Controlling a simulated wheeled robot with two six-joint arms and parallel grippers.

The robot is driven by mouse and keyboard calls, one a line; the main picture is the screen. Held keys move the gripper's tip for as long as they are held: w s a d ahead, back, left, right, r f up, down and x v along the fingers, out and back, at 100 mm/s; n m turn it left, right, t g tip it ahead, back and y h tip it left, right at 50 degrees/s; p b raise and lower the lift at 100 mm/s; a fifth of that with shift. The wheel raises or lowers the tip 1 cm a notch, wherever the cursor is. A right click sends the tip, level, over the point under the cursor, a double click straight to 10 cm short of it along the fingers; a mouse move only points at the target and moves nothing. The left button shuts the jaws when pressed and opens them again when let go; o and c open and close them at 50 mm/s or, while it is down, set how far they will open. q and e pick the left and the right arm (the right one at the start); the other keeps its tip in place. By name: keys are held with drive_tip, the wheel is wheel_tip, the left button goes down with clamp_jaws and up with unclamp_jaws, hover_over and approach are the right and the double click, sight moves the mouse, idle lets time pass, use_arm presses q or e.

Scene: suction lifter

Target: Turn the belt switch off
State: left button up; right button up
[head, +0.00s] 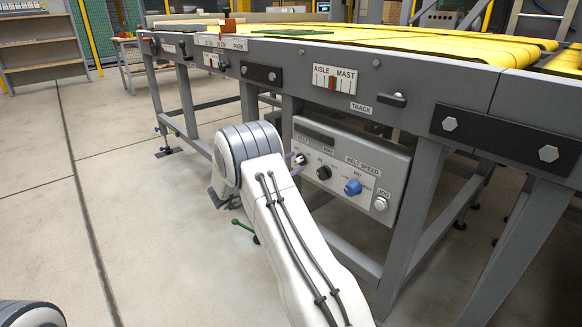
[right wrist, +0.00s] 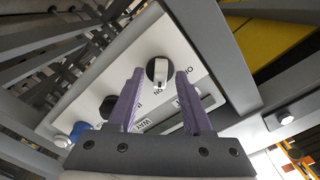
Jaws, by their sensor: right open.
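The belt switch (head: 300,159) is the leftmost knob on the grey control panel (head: 395,165), under the conveyor. In the right wrist view, it is a white bar handle on a round black base (right wrist: 158,70). The bar points down in that picture, towards a small label that seems to read ON. My right gripper (head: 296,163) is open, its purple fingers (right wrist: 160,73) one on each side of the switch. I cannot tell whether they touch it. My forearm hides part of the panel's left side. My left gripper is out of view.
A black knob (head: 323,172), a blue belt-speed knob (head: 352,187) and a pale jog button (head: 381,204) sit to the right on the panel. Above are the conveyor frame with a track handle (head: 392,99) and the yellow belt (head: 440,45). The floor to the left is clear.

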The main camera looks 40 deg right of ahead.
clamp_jaws()
